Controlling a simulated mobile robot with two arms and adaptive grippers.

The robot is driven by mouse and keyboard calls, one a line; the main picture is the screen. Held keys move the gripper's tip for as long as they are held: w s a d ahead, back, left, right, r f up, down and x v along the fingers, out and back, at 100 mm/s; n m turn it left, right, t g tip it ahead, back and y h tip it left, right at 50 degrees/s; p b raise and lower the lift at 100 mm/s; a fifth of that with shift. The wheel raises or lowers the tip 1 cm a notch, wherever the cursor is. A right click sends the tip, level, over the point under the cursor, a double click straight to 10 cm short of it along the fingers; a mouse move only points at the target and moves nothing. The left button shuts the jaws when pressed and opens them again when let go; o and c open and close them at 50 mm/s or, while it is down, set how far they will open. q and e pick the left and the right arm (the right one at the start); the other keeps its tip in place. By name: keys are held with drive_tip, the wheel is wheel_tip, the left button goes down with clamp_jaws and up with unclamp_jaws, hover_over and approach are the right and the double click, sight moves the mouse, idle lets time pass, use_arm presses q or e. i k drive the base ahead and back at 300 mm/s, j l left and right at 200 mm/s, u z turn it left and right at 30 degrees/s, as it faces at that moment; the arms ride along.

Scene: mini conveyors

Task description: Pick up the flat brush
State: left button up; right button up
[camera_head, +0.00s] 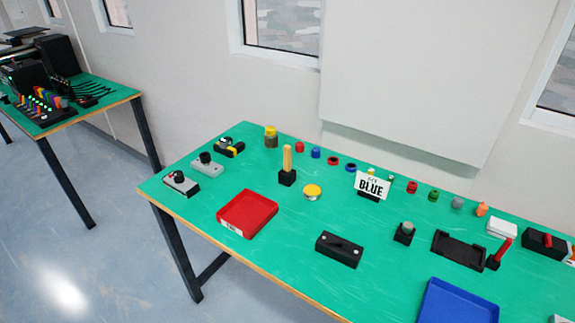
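I cannot pick out a flat brush for certain. A tan upright handle (287,158) stands in a black block (287,178) at the left-middle of the green table (215,268); it may be a brush handle, but no bristles show. A red upright handle (503,247) stands in a similar black holder at the right; what it belongs to is unclear. Neither of my grippers is in view.
A red tray (226,224) lies at the front left and a blue tray (430,316) at the front right. A black box (340,250) sits between them. A sign (371,187) reads BLUE. Small coloured pieces line the back. Bare green surface surrounds the red tray.

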sight(286, 170)
drive_tip(key=i+j+z, duration=0.15)
drive_tip(key=j+z, duration=0.25)
drive_tip(key=i+j+z, duration=0.1)
drive_tip(key=j+z, duration=1)
drive_tip(key=j, duration=0.2)
